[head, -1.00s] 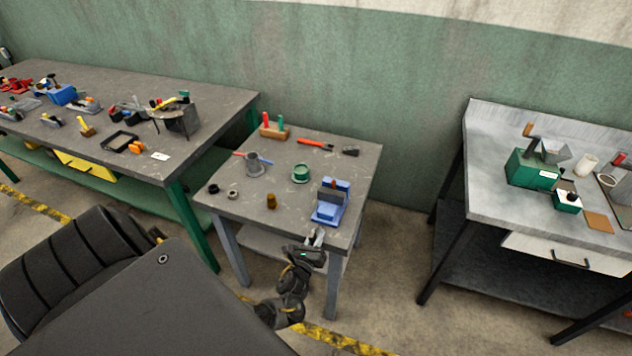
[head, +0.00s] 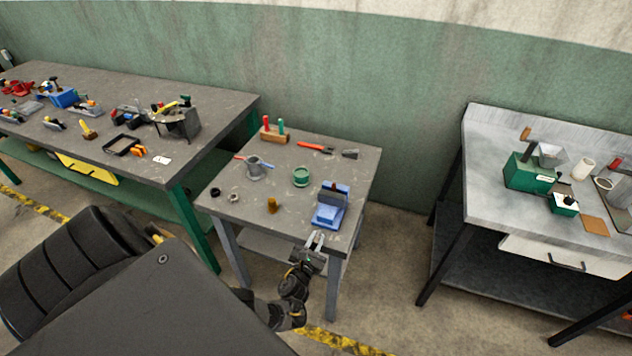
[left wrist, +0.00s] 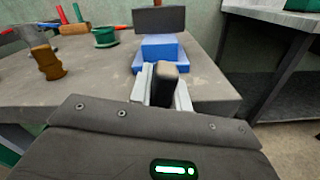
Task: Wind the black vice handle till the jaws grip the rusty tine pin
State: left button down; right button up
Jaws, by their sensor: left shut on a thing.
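The blue vice (head: 328,213) stands at the front right of the small grey table, with dark jaw plates. It also shows in the left wrist view (left wrist: 161,47), with a dark plate (left wrist: 160,19) behind its blue body. A small reddish-brown upright bit, perhaps the tine pin (left wrist: 157,3), shows above that plate; its contact with the jaws cannot be told. My left gripper (head: 317,238) is at the vice's near end, shut on the black handle (left wrist: 164,84), which sits between its pale fingers. My right gripper is not in view.
On the small table (head: 300,219) stand a brown turned piece (head: 272,205), a green round pot (head: 301,176) and a grey cup (head: 254,170). A long bench (head: 225,100) is at left, a metal-topped bench (head: 480,150) at right.

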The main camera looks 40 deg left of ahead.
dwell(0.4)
pick_arm(q)
jog(key=c, duration=1.6)
grip_release()
jog(key=shift+s, duration=0.1)
jog(key=p+v, duration=0.1)
jog(key=v, duration=0.9)
jog(key=shift+s+d, duration=0.2)
jog(key=shift+s, duration=0.05)
